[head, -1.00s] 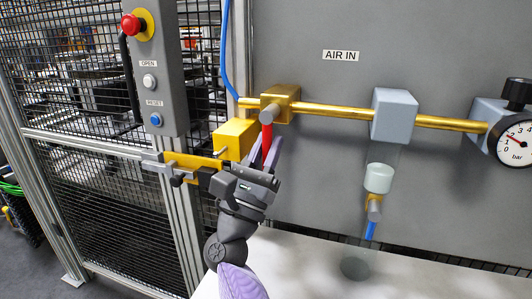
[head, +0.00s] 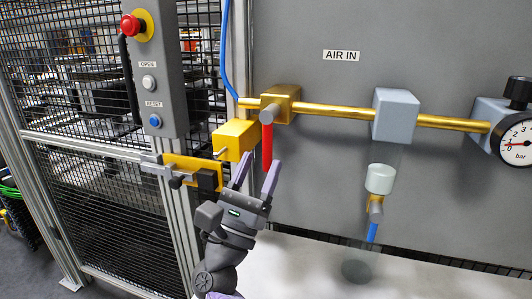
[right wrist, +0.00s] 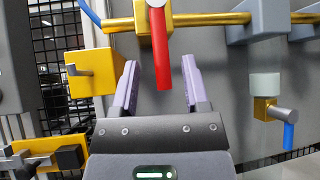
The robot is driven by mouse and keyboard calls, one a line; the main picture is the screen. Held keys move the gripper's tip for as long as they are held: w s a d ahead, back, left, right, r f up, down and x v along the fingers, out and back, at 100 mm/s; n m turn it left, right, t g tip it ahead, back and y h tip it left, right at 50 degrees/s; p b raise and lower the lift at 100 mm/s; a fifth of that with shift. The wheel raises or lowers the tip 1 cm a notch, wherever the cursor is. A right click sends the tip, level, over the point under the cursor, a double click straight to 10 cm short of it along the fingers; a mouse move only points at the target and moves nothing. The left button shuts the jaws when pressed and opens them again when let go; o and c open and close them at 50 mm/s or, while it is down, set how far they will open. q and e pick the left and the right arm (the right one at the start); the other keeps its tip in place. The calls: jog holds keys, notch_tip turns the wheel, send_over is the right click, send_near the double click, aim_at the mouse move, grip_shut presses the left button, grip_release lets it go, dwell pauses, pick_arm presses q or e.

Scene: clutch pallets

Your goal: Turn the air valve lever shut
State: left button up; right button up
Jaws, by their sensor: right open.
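The air valve is a brass block (head: 281,103) on the brass pipe under the AIR IN label. Its red lever (head: 267,146) hangs straight down, across the level pipe; the lever also shows in the right wrist view (right wrist: 161,50). My right gripper (head: 261,159) is open with purple-grey fingers at the lever's lower end. In the right wrist view the lever's tip appears between the two open fingertips (right wrist: 160,66), with gaps on both sides. My left gripper is in neither view.
A yellow block with a bolt (head: 234,139) and a yellow latch (head: 192,165) sit left of the gripper. A control post (head: 155,75) stands further left. To the right are a grey regulator block (head: 395,115), a clear bowl and a pressure gauge (head: 517,145) reading near zero.

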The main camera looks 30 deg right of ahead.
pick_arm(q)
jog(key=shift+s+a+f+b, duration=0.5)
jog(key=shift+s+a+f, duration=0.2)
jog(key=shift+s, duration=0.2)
pick_arm(e)
jog(key=v, duration=0.6)
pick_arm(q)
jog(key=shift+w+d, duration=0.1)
